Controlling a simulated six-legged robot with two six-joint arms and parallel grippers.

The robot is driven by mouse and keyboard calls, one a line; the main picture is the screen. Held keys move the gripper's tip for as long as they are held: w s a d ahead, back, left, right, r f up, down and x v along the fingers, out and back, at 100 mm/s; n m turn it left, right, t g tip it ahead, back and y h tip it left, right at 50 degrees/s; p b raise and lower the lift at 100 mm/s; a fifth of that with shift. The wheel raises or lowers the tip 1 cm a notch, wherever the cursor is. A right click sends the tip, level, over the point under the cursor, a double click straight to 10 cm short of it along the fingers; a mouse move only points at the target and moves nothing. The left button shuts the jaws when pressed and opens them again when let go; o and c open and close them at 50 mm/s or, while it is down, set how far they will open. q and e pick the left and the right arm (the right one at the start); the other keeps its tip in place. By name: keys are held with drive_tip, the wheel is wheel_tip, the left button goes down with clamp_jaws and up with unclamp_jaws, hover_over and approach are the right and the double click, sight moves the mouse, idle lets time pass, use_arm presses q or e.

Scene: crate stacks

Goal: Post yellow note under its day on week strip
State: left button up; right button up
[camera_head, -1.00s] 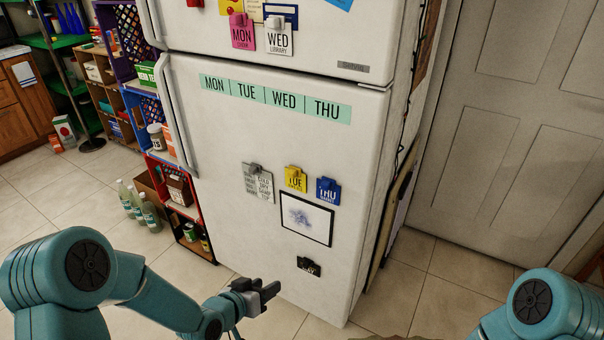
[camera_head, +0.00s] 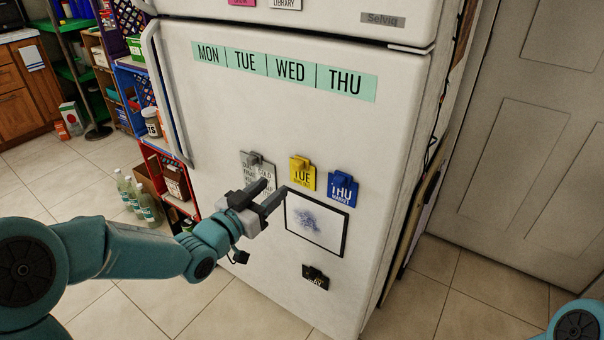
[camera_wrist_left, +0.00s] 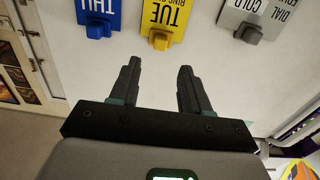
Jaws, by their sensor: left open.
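The yellow note (camera_head: 302,174) reads TUE and hangs from a yellow clip on the fridge's lower door. It also shows upside down at the top of the left wrist view (camera_wrist_left: 166,18). The green week strip (camera_head: 285,69) reads MON, TUE, WED, THU across the upper part of that door. My left gripper (camera_head: 274,193) is open and empty, in front of the door, below and left of the yellow note and apart from it. In the left wrist view its two fingers (camera_wrist_left: 158,80) point toward the notes. My right gripper is out of view.
A blue THU note (camera_head: 342,187) hangs right of the yellow one, and a grey note (camera_head: 256,172), partly behind my gripper, hangs left. A framed picture (camera_head: 317,223) and a black note (camera_head: 315,277) hang below. The door between strip and notes is bare.

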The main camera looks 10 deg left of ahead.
sight(295, 168)
use_arm(q)
drive_tip(key=p+x, duration=0.2)
drive_tip(key=x, duration=0.3)
drive_tip(key=shift+w+d+r, duration=0.1)
drive_tip(key=shift+w+r, duration=0.05)
drive_tip(key=shift+w+d+f, duration=0.2)
drive_tip(key=shift+w+f, duration=0.1)
drive_tip(key=shift+w, duration=0.35)
drive_tip(key=shift+w+d, duration=0.15)
drive_tip(key=shift+w, duration=0.25)
drive_tip(key=shift+b+x, duration=0.4)
drive_tip(key=shift+x, duration=0.4)
drive_tip(key=shift+r, duration=0.15)
